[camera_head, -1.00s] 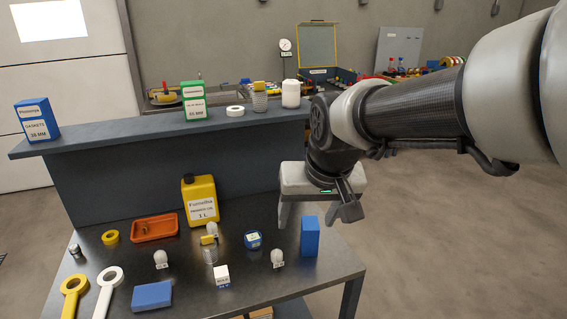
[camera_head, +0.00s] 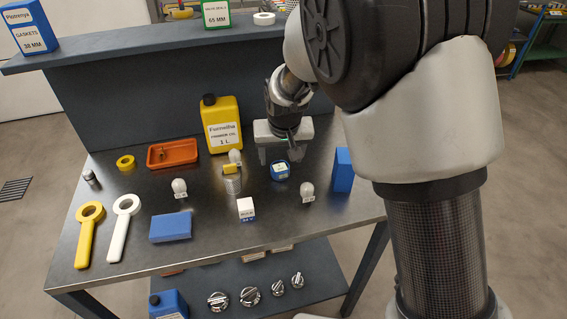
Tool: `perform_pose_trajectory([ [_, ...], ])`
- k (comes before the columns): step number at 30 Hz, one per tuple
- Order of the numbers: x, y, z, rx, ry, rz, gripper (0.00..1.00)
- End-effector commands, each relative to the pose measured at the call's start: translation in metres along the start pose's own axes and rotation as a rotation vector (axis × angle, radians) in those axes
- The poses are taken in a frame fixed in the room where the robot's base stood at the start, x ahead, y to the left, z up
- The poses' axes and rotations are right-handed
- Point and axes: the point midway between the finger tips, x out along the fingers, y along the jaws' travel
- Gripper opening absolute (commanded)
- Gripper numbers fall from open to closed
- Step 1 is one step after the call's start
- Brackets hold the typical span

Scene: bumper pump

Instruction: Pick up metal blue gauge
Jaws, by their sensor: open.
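The blue metal gauge (camera_head: 281,171) is a small round piece with a blue rim, lying on the dark metal bench top right of the middle. The gap between the fingertips and the gauge is hard to judge from this view.
A yellow bottle (camera_head: 221,125) stands behind left, beside an orange tray (camera_head: 173,153). A raised shelf (camera_head: 150,75) runs along the back.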

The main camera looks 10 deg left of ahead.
Motion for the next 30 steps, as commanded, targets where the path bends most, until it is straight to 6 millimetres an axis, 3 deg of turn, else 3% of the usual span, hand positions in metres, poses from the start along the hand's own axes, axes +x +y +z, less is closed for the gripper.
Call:
perform_pose_trajectory([
  [8,0.022,0.000,0.001,0.000,-0.001,0.000,0.65],
  [15,0.058,0.000,0.000,0.001,-0.001,0.001,0.65],
  [25,0.064,0.000,0.000,0.000,0.001,0.000,0.65],
  [30,0.064,-0.001,0.000,0.000,0.001,0.000,0.36],
])
